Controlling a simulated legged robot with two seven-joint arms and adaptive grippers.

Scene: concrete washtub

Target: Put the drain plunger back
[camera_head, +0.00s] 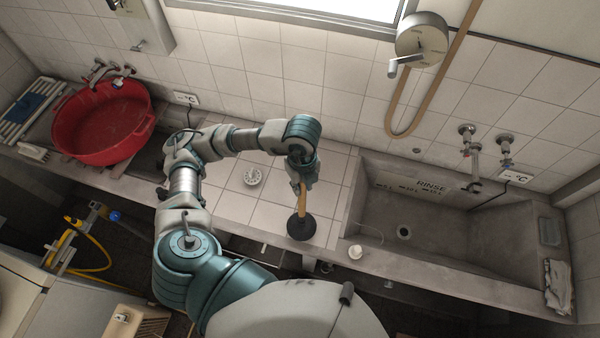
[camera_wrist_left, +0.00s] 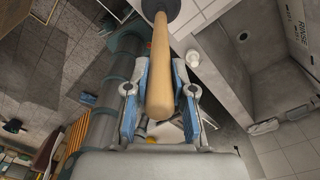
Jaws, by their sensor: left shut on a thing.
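The drain plunger has a black rubber cup (camera_head: 301,227) and a wooden handle (camera_head: 302,200). It stands near upright with its cup down at the tiled counter, left of the rinse basin; I cannot tell whether the cup touches the tiles. My left gripper (camera_head: 301,184) is shut on the upper part of the handle. In the left wrist view the handle (camera_wrist_left: 160,65) lies between the two blue-padded fingers of the left gripper (camera_wrist_left: 160,95), and part of the dark cup (camera_wrist_left: 168,6) shows at the top edge. My right gripper is not in view.
A concrete basin marked RINSE (camera_head: 405,255) is to the right. A white drain piece (camera_head: 253,176) lies on the tiles and a small white cup-like thing (camera_head: 356,252) sits on the front ledge. A red tub (camera_head: 100,125) is at the left. A hose (camera_head: 400,118) hangs on the wall.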

